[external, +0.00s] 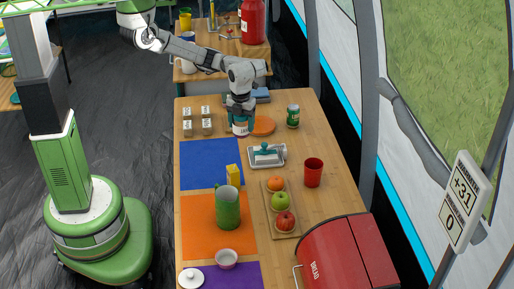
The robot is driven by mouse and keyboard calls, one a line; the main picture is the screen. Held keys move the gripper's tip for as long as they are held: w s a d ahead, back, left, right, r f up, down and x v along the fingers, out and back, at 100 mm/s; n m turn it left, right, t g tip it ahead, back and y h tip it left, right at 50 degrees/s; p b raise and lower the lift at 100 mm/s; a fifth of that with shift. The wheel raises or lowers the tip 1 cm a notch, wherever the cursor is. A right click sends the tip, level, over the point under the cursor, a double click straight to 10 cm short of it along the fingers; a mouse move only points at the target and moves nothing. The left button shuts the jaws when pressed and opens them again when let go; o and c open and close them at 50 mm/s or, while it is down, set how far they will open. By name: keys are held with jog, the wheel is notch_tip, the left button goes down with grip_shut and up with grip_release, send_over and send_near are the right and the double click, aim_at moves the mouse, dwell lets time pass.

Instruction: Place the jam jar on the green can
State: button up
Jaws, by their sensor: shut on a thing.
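My gripper (240,118) points down at the far part of the table and is shut on a small jar (240,129), which I take to be the jam jar. The jar looks upright, with a pale label. The fingers and wrist hide its upper part, and I cannot tell whether it touches the table. The green can (293,117) stands upright to the right of my gripper, with a pale top and a label. It is apart from the jar, and nothing is on it.
An orange disc (264,126) lies between jar and can. Small spice boxes (187,128) stand left. A butter dish (267,156), red cup (313,172), fruit board (268,207), green pitcher (228,208) and red bread box (345,255) stand nearer.

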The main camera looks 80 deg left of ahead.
jog(key=w+a+r+n+p, duration=0.1)
jog(key=w+a+r+n, duration=0.1)
jog(key=w+a+n, duration=0.45)
jog(key=w+a+r+n, duration=0.1)
jog(key=a+r+n, duration=0.15)
jog(key=a, duration=0.75)
jog(key=w+a+r+n+p, duration=0.1)
jog(key=w+a+r+n, duration=0.1)
jog(key=w+a+n, duration=0.35)
jog(key=b, duration=0.6)
send_near(293, 106)
jog(key=shift+s+d+n, duration=0.2)
jog(key=shift+s+n, duration=0.05)
jog(key=shift+s, duration=0.1)
jog(key=shift+w+f, duration=0.45)
jog(key=shift+f, duration=0.15)
jog(key=shift+f+p, duration=0.4)
jog(key=shift+f, duration=1.05)
jog(key=shift+f, duration=0.1)
jog(key=o, duration=1.3)
jog(key=shift+f, duration=0.1)
